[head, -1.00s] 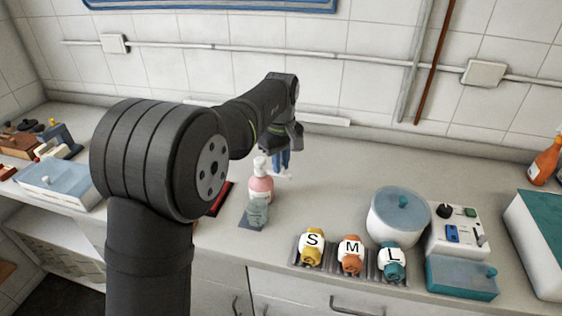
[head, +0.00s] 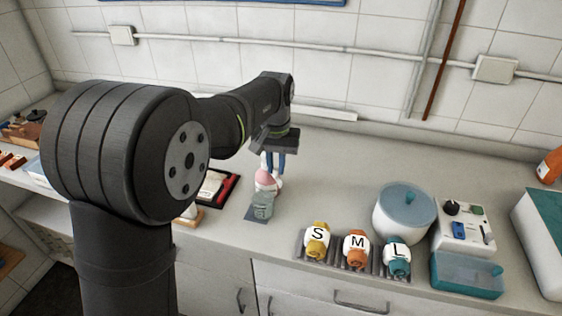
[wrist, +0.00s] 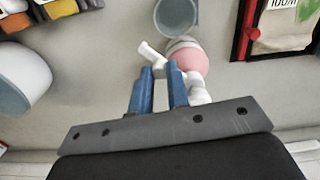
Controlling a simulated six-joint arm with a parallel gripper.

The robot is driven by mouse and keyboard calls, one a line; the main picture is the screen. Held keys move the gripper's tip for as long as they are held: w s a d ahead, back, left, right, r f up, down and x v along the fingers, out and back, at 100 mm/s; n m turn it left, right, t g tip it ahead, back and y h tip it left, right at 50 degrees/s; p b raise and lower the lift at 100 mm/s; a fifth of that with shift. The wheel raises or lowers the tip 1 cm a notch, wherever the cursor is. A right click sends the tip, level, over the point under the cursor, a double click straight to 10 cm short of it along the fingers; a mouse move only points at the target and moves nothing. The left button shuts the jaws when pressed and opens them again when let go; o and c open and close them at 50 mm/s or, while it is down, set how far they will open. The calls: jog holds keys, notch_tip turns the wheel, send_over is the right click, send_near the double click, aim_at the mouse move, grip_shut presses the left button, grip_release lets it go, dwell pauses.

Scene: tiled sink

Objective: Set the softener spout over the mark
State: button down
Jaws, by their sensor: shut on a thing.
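The softener bottle (head: 266,178) has a pink body and white pump parts and stands on the counter just behind a grey cup (head: 262,204). My gripper (head: 275,168) points down at the bottle, its blue fingers shut on the white pump parts. In the wrist view, the blue fingertips (wrist: 162,76) close around the white spout (wrist: 152,52), beside the pink body (wrist: 192,59). I cannot tell whether the bottle is tilted. The grey cup, also at the top of the wrist view (wrist: 176,14), stands on a dark grey pad (head: 254,215). I cannot make out a separate mark.
Yellow S, orange M and teal L containers (head: 356,250) stand in a rack at the front right. Behind them are a lidded round pot (head: 404,218) and a control box (head: 462,228). A red-edged dark tray (head: 226,190) lies left of the bottle. The counter behind is clear.

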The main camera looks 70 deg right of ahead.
jog(key=shift+w+a+m, duration=0.25)
jog(key=shift+w+m, duration=0.4)
jog(key=shift+m, duration=0.7)
jog(key=shift+w+a+m, duration=0.25)
jog(key=shift+w+m, duration=0.35)
jog(key=shift+m, duration=0.8)
jog(key=shift+w+a+m, duration=0.25)
jog(key=shift+w+m, duration=0.4)
jog(key=shift+m, duration=0.7)
jog(key=c, duration=1.4)
grip_release()
jog(key=shift+w, duration=0.1)
notch_tip(320, 180, up, 18)
jog(key=shift+f, duration=0.25)
